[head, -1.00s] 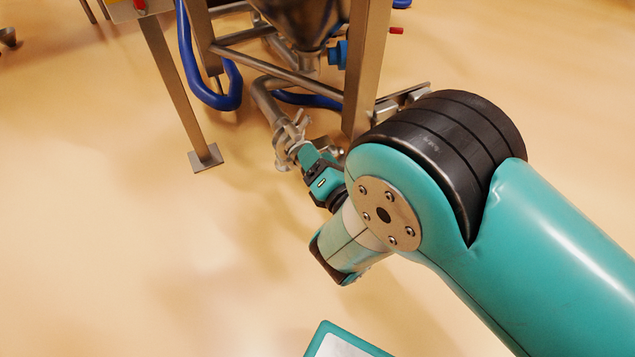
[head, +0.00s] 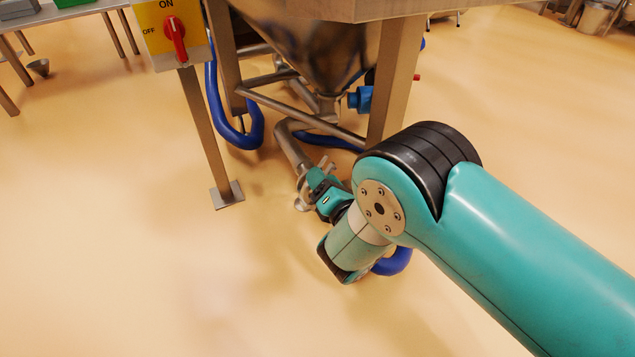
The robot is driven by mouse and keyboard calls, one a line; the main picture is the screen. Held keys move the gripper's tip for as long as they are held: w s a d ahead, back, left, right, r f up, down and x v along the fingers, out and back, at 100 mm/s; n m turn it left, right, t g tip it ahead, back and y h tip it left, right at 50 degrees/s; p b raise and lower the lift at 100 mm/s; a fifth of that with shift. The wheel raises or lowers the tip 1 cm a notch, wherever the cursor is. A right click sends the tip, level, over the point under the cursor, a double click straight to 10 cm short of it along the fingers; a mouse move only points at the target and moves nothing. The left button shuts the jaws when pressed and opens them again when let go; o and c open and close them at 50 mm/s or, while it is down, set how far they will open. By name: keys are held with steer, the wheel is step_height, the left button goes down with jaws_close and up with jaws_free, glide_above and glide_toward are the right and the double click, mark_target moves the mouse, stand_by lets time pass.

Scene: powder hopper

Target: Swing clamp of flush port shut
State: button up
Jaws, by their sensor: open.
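The flush port is a steel pipe (head: 291,147) that slopes down from under the hopper frame, close to the floor. A steel clamp (head: 301,193) sits around its near end, with parts sticking out to the side. My gripper (head: 313,177) is right at the clamp, reaching in from the lower right. It is open, and its fingers overlap the clamp in the picture. Whether they touch it I cannot tell. The gripper and wrist hide part of the clamp, so how far it stands open is not clear.
The steel hopper (head: 315,50) hangs in a frame whose leg (head: 393,85) stands just behind my arm. A yellow switch box (head: 172,35) on a post is at the left. A blue hose (head: 243,138) loops beside the frame. Floor at the left and front is free.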

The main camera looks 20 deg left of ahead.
steer(key=shift+s+a, duration=0.1)
steer(key=shift+a, duration=0.1)
steer(key=shift+a+r, duration=0.1)
steer(key=shift+a, duration=0.05)
steer(key=c, duration=0.6)
steer(key=shift+w+d+r+p, duration=0.1)
steer(key=shift+w+d+p, duration=0.25)
steer(key=shift+p, duration=0.45)
steer(key=shift+o, duration=0.2)
steer(key=shift+w+d+f+p, duration=0.25)
steer(key=shift+w+d+p, duration=0.15)
steer(key=shift+p, duration=0.1)
steer(key=shift+d+f, duration=0.15)
steer(key=shift+f, duration=0.05)
steer(key=o, duration=0.6)
steer(key=shift+w, duration=0.1)
steer(key=shift+c, duration=0.2)
steer(key=shift+w+d, duration=0.1)
steer(key=shift+d, duration=0.05)
steer(key=shift+f, duration=0.15)
